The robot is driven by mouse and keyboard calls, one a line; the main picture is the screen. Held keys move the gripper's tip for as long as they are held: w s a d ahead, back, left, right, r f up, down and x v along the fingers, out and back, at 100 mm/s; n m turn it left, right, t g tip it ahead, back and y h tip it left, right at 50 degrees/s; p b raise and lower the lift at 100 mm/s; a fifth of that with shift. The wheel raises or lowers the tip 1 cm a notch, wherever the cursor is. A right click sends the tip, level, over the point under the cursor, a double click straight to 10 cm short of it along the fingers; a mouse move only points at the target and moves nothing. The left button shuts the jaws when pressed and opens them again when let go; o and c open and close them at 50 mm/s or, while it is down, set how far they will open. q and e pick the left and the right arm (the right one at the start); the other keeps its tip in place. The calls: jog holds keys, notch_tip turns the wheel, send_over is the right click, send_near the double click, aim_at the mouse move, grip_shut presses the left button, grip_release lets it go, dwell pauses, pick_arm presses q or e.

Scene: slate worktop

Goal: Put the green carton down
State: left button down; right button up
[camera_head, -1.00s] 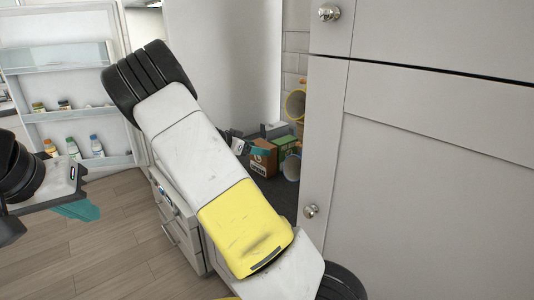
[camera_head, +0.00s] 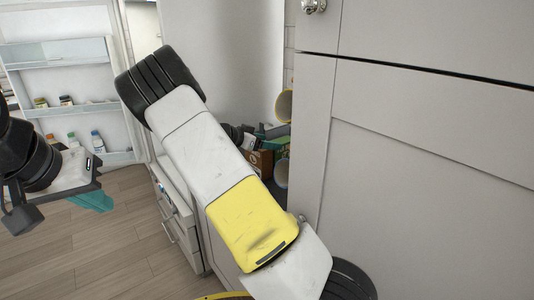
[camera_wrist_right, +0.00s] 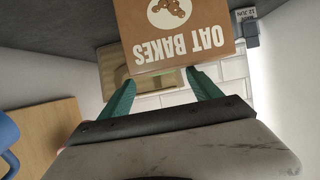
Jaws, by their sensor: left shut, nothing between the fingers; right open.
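A large cabinet door (camera_head: 410,190) fills the right side, close to my right arm. An open fridge door (camera_head: 62,80) with bottles is at the left. Wooden floor (camera_head: 120,240) lies clear.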

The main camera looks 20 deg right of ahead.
aim_at(279, 141)
jog(key=x, duration=0.6)
jog(key=shift+w+d+r, duration=0.15)
jog(key=shift+w, duration=0.05)
jog(key=shift+c, duration=0.4)
grip_shut()
